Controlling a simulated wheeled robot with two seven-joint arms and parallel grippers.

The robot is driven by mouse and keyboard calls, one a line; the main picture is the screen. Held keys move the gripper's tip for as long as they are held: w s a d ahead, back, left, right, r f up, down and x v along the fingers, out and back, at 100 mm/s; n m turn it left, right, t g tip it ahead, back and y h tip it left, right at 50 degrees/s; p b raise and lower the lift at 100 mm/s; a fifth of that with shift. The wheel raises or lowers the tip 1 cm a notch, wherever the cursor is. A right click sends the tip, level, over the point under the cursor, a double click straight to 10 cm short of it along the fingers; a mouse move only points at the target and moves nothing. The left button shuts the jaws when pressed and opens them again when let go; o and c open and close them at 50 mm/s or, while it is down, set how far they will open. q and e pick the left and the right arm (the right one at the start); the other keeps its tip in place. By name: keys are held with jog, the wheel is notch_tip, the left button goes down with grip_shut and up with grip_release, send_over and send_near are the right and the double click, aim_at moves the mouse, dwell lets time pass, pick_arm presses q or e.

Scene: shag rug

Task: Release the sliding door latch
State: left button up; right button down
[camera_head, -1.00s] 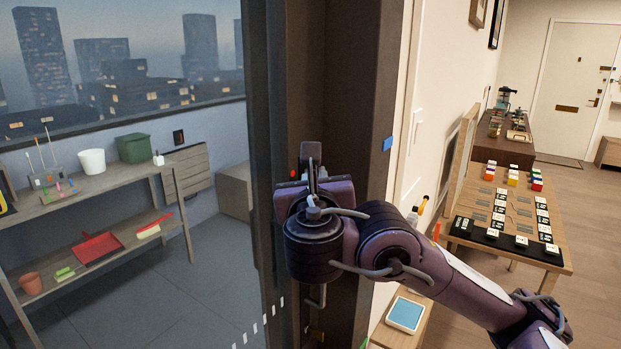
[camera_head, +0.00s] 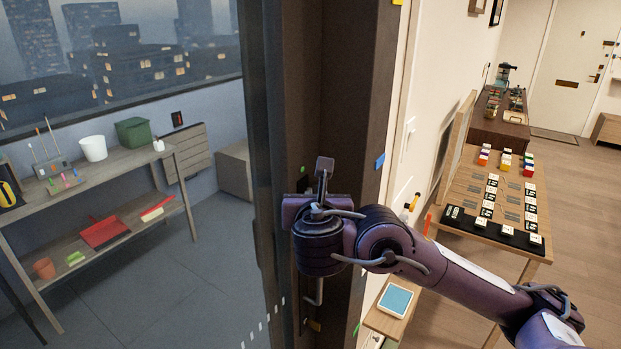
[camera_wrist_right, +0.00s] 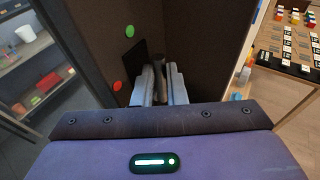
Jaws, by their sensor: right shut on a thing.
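The sliding glass door (camera_head: 130,235) fills the left of the head view, with its dark edge frame (camera_head: 258,130) beside a dark brown jamb (camera_head: 345,110). My right gripper (camera_wrist_right: 158,84) is at this dark post. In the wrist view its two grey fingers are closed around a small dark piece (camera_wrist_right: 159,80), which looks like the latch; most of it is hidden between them. A green dot (camera_wrist_right: 130,31) and a red dot (camera_wrist_right: 117,86) show beside the fingers on the dark face. A bent metal handle (camera_head: 317,292) hangs below the wrist. My left gripper is out of view.
Beyond the glass is a shelf (camera_head: 130,165) with a white bucket (camera_head: 93,148) and a green bin (camera_head: 133,132). At right, a wooden table (camera_head: 470,180) bears black-and-white blocks, and a low stand holds a blue-topped box (camera_head: 395,300). Open floor lies further right.

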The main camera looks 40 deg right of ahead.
dwell(0.3)
jog(key=c, duration=1.5)
grip_release()
jog(key=shift+w+a, duration=0.1)
jog(key=shift+a, duration=0.1)
jog(key=shift+d, duration=0.1)
jog(key=v, duration=0.8)
jog(key=shift+w, duration=0.15)
